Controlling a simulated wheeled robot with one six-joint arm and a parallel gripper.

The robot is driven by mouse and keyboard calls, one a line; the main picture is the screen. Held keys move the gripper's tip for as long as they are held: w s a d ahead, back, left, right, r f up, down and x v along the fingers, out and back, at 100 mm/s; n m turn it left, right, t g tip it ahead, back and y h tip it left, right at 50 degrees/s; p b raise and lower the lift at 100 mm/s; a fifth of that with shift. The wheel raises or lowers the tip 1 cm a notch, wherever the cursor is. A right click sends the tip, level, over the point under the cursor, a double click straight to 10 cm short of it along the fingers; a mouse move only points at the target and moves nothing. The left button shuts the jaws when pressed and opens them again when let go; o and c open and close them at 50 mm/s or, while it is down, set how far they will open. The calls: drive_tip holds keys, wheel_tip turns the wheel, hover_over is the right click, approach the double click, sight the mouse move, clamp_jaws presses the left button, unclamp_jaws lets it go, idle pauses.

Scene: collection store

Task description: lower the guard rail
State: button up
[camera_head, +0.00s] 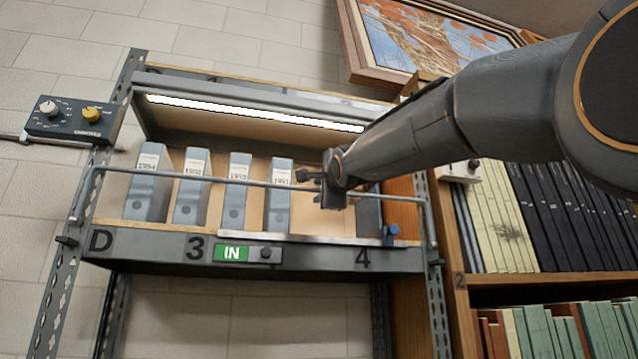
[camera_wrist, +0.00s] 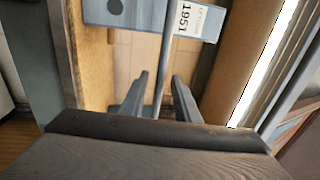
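The guard rail (camera_head: 230,182) is a thin grey bar across the front of the lit shelf bay, at about mid-height of the upright boxes. Its ends bend down beside the left and right posts. My gripper (camera_head: 318,180) is at the rail, right of the middle. In the wrist view the rail (camera_wrist: 165,70) runs between the two fingers of my gripper (camera_wrist: 160,82), with a gap visible on both sides. The fingers are open around it, not closed on it. The rail's far stretch beyond my gripper is partly hidden by my wrist in the head view.
Several grey boxes (camera_head: 190,190) stand behind the rail; one, labelled 1951 (camera_wrist: 140,12), is close to the fingers. A lamp strip (camera_head: 250,113) is above. A control box (camera_head: 72,120) is left; a bookcase (camera_head: 540,283) is right.

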drive_tip(key=shift+w+a+r, duration=0.1)
drive_tip(key=shift+w+a, duration=0.05)
drive_tip(key=shift+w, duration=0.4)
drive_tip(key=shift+c, duration=0.5)
clamp_jaws()
